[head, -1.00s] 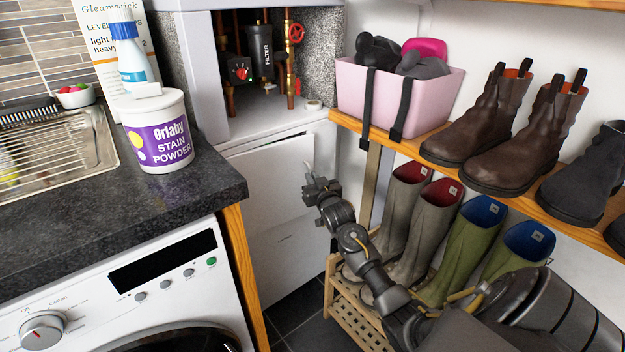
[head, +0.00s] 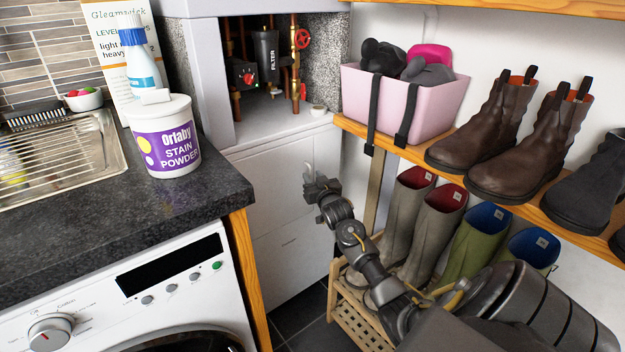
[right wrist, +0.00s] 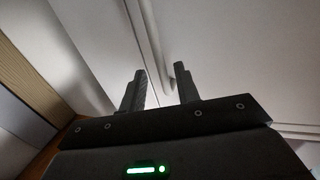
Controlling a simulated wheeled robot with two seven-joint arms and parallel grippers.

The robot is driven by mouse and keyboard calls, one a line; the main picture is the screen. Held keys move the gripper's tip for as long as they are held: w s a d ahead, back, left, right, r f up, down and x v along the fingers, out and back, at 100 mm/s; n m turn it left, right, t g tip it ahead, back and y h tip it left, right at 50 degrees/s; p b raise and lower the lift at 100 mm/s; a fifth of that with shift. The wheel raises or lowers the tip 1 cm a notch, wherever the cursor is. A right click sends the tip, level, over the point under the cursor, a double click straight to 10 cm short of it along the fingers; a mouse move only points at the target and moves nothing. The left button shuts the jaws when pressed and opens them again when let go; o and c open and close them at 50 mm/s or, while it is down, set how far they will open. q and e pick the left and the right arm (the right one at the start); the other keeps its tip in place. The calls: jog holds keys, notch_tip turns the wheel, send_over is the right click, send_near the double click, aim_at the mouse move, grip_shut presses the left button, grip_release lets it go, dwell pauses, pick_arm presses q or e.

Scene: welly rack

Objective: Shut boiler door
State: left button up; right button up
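The boiler door (head: 272,195) is the white panel low in the cupboard, below the open niche with pipes. It looks about flush with its frame in the head view. Its pale handle (head: 308,172) stands near the right edge. My right gripper (head: 314,184) is at that edge, just below the handle. In the right wrist view its two fingers (right wrist: 161,88) are apart with nothing gripped. I cannot tell whether a finger touches the door. My left gripper is out of view.
The worktop (head: 110,225) with a stain powder tub (head: 166,150) and the washing machine (head: 150,300) are on the left. On the right are a shoe shelf (head: 400,155), a pink bin (head: 430,105), brown boots (head: 520,140) and wellies on a slatted rack (head: 360,318).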

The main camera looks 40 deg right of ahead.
jog(key=shift+s+a, duration=0.1)
jog(key=shift+s, duration=0.1)
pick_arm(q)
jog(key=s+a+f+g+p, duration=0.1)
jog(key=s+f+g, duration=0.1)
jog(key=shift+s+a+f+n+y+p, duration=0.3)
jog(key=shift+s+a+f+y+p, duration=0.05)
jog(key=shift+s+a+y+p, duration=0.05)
pick_arm(e)
jog(key=v, duration=1)
jog(key=shift+s, duration=0.25)
jog(key=shift+a, duration=0.1)
